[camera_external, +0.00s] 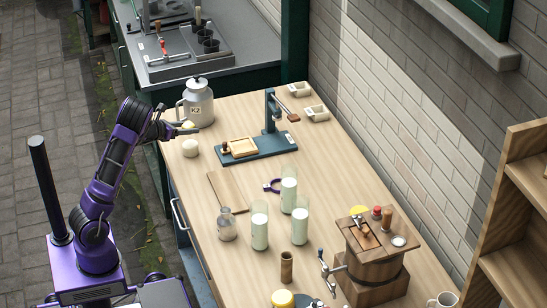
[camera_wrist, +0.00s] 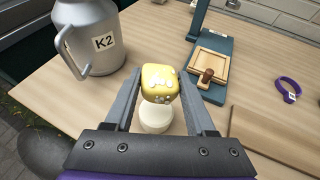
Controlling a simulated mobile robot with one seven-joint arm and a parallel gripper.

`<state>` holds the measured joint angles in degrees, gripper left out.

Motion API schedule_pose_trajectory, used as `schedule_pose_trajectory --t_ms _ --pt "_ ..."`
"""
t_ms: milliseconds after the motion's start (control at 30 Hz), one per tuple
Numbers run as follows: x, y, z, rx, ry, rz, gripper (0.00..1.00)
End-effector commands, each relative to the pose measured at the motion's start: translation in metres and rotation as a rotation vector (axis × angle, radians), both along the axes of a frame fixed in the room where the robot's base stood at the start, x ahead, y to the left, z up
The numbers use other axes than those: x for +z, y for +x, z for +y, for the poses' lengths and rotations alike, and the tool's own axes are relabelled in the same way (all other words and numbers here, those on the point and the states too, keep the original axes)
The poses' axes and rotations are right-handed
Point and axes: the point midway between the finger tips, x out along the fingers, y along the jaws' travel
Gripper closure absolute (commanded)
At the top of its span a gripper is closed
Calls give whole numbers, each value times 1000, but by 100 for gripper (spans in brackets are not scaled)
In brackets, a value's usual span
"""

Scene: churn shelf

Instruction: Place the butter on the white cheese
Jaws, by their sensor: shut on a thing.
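The butter (camera_wrist: 160,84) is a yellow rounded block with pale spots, held between the fingers of my gripper (camera_wrist: 161,98) in the wrist view. In the external view, my gripper (camera_external: 188,128) is at the far left end of the table, in front of the milk can, with a bit of the butter (camera_external: 187,125) showing. The white cheese (camera_external: 190,148) is a pale round piece on the table below it. In the wrist view, the cheese (camera_wrist: 156,118) shows below the butter, partly covered by it. The butter appears above the cheese, with a small gap in the external view.
A grey milk can (camera_external: 198,103) marked K2 stands close behind my gripper. A blue press (camera_external: 258,146) with a wooden tray is to the right. A wooden board (camera_external: 226,188), a small jar (camera_external: 227,225) and several milk glasses (camera_external: 260,226) stand nearer the front. A wooden churn (camera_external: 370,262) stands front right.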

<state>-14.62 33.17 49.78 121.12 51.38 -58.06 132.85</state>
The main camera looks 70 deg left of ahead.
Motion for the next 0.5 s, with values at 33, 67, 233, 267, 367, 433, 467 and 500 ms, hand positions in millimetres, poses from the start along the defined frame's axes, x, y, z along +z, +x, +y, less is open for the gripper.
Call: schedule_pose_trajectory --t_ms 33,67,233,267,367,433,467,500 --pt "-5 0 0 0 0 1 99" --pt "-6 0 0 1 0 0 99" --pt "-25 0 0 0 -2 1 99" --pt "-30 0 0 1 -2 3 99" --pt "-42 0 0 1 0 2 99" --pt "-44 0 0 1 1 -1 99" --pt "-44 0 0 1 1 -1 99" --pt "-43 0 0 1 1 -2 99"
